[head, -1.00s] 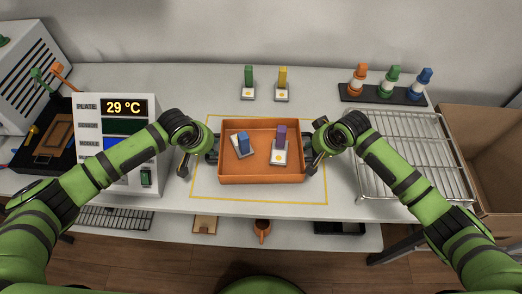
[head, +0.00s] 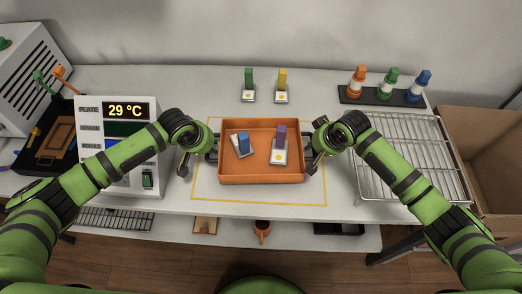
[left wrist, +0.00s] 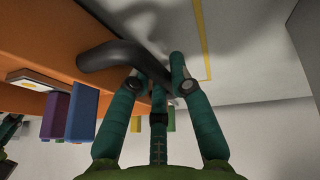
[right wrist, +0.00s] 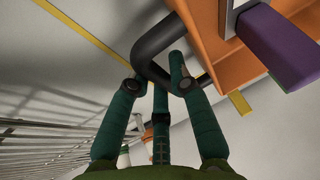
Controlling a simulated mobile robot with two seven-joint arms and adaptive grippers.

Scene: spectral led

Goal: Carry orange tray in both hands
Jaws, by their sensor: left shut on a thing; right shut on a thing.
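The orange tray (head: 262,180) is in the middle of the white table in the head view, inside a yellow outline. A blue block (head: 243,144) on a white plate and a purple block (head: 281,138) on a white plate stand in it. My left gripper (head: 208,153) is at the tray's left side, shut on its dark handle (left wrist: 110,55). My right gripper (head: 318,153) is at the right side, shut on the other dark handle (right wrist: 152,48). I cannot tell whether the tray is clear of the table.
Green (head: 248,80) and yellow (head: 283,80) blocks on white plates stand behind the tray. A wire rack (head: 412,155) is at right, with bottles on a black strip (head: 385,97) behind it. A display unit (head: 118,180) reading 29 °C is at left. A cardboard box (head: 485,155) is far right.

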